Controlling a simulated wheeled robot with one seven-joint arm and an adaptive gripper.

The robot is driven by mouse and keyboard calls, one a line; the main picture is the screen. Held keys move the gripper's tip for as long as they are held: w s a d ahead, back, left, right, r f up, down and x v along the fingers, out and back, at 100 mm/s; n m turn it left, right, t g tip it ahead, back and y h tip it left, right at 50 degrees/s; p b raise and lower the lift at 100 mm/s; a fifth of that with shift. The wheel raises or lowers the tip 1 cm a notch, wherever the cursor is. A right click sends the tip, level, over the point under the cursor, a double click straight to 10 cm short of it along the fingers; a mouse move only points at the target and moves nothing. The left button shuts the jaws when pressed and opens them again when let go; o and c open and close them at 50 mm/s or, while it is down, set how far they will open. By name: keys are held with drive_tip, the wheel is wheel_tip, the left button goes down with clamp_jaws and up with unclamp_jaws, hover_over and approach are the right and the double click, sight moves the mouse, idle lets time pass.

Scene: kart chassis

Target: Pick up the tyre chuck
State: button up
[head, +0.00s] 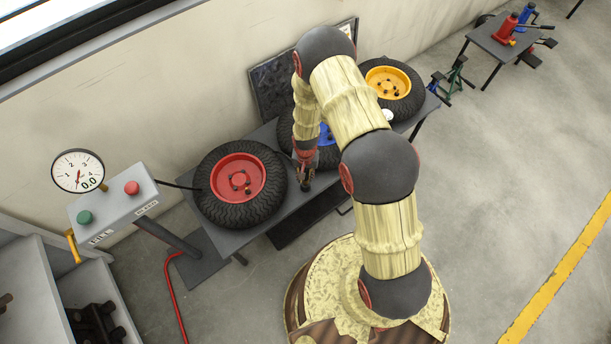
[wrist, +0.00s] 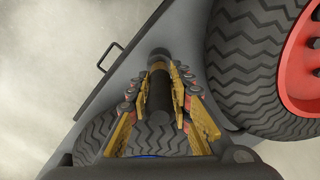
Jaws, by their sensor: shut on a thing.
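My gripper (head: 306,180) is low over the bench, between the red-hubbed wheel (head: 205,200) and the blue-hubbed wheel (head: 325,157). In the wrist view my gripper (wrist: 162,82) has its yellow fingers closed on both sides of a dark, slim cylinder, which I take to be the tyre chuck (wrist: 159,98). Its far end reaches just past the fingertips, close above the grey bench top. The fingers hide parts of it. In the head view the chuck cannot be told apart from the dark gripper.
The bench (head: 229,240) also bears a yellow-hubbed wheel (head: 388,80). A gauge (head: 78,171) stands above a control box (head: 114,207) with green and red buttons at the left. A red hose (head: 172,290) runs down beside it. Open floor lies at the right.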

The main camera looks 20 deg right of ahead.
clamp_jaws()
drive_tip(key=shift+r, duration=0.45)
wheel_tip(320, 180, up, 2)
drive_tip(key=shift+r+p, duration=0.1)
drive_tip(key=shift+p, duration=0.75)
drive_tip(key=s+d+r+p, duration=0.5)
drive_tip(key=s+r, duration=0.5)
drive_tip(key=s, duration=0.3)
drive_tip(key=shift+w+a+r+p, duration=0.1)
drive_tip(key=shift+w+r+p, duration=0.1)
drive_tip(key=shift+r+p, duration=0.65)
drive_tip(key=shift+w+d+r+p, duration=0.1)
drive_tip(key=shift+w+r+p, duration=0.3)
drive_tip(key=shift+r, duration=0.65)
drive_tip(key=shift+w+a+r+p, duration=0.1)
drive_tip(key=shift+r+p, duration=0.7)
drive_tip(key=shift+r, duration=0.15)
